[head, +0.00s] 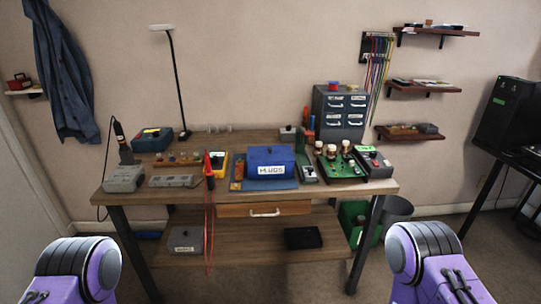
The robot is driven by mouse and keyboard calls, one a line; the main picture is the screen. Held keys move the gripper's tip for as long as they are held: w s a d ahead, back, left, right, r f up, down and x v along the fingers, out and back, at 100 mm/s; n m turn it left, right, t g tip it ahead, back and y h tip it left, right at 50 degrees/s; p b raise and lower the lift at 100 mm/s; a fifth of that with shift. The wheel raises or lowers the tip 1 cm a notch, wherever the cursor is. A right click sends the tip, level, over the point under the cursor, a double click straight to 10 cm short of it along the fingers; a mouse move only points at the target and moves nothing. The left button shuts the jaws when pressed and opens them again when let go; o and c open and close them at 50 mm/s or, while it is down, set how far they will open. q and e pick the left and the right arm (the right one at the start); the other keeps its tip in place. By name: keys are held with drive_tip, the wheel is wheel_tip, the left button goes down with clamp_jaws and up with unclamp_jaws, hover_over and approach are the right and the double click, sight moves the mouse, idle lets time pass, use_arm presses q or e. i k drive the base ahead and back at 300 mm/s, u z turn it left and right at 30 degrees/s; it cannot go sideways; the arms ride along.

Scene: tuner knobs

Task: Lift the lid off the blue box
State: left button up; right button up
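The blue box (270,174) stands near the middle of the workbench in the head view, with a white label reading roughly "PLUGS" on its front. Its blue lid (271,155) sits on top and looks shut. Parts of my two purple arms show at the bottom left and bottom right corners, well short of the bench. Neither gripper is in view.
The wooden bench (230,203) is crowded. A green board with knobs (340,167) and a grey drawer cabinet (340,112) stand right of the box. A multimeter (216,162) with hanging red leads is to its left. A soldering station (124,178) sits at the left end.

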sight(265, 154)
drive_tip(key=z, duration=0.55)
drive_tip(key=k, duration=0.65)
drive_tip(key=z, duration=0.85)
drive_tip(key=i, duration=1.5)
drive_tip(key=u, duration=0.8)
